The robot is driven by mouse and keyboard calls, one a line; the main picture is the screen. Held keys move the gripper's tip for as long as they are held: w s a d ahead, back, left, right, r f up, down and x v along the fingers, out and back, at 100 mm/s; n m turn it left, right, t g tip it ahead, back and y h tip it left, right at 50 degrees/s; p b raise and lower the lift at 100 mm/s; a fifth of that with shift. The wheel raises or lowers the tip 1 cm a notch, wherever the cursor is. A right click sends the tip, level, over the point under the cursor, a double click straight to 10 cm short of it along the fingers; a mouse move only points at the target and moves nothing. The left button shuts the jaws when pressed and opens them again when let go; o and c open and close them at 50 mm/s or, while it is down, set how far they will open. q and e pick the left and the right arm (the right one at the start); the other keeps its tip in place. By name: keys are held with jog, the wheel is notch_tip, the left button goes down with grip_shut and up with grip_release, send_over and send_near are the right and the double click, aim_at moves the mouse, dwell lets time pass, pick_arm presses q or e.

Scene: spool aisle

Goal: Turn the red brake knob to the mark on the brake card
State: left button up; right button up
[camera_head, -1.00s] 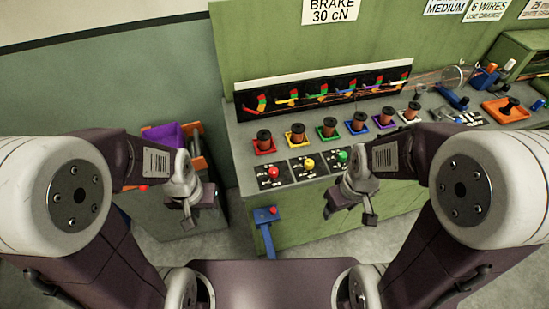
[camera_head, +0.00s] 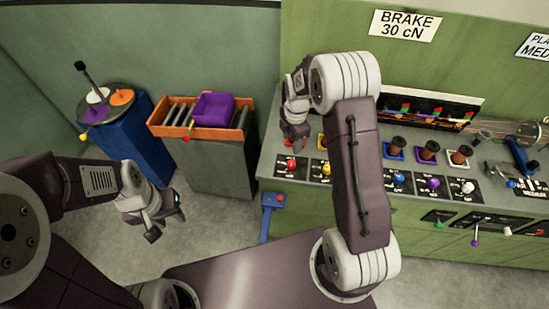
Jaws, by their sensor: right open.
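The red brake knob (camera_head: 291,163) sits on a black-and-white dial plate at the left end of the green bench's front row. The brake card (camera_head: 406,25), reading "BRAKE 30 cN", hangs on the green wall above. My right gripper (camera_head: 293,140) is open, just behind the red knob in the picture, over the red spool holder; its arm crosses the bench. I see no contact with the knob, and the knob's pointer is too small to read. My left gripper (camera_head: 167,218) is open and empty over the floor at the left.
Yellow (camera_head: 326,169), blue (camera_head: 399,179), purple (camera_head: 433,184) and white (camera_head: 468,187) knobs continue the row; my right arm hides part of it. An orange roller tray (camera_head: 170,131) with a purple bin (camera_head: 213,109) stands left. A blue bracket (camera_head: 268,212) juts from the bench's front.

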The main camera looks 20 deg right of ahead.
aim_at(292, 162)
jog(key=shift+s+d+f+g+p, duration=0.1)
jog(key=shift+s+f+g+p, duration=0.2)
jog(key=shift+f, duration=0.3)
jog(key=shift+s+d+f+g+p, duration=0.1)
jog(key=shift+s+f+g+p, duration=0.15)
jog(key=shift+f, duration=0.3)
jog(key=shift+a+f, duration=0.1)
notch_tip(292, 162, down, 9)
jog(key=shift+p, duration=0.9)
jog(key=shift+s, duration=0.1)
grip_shut()
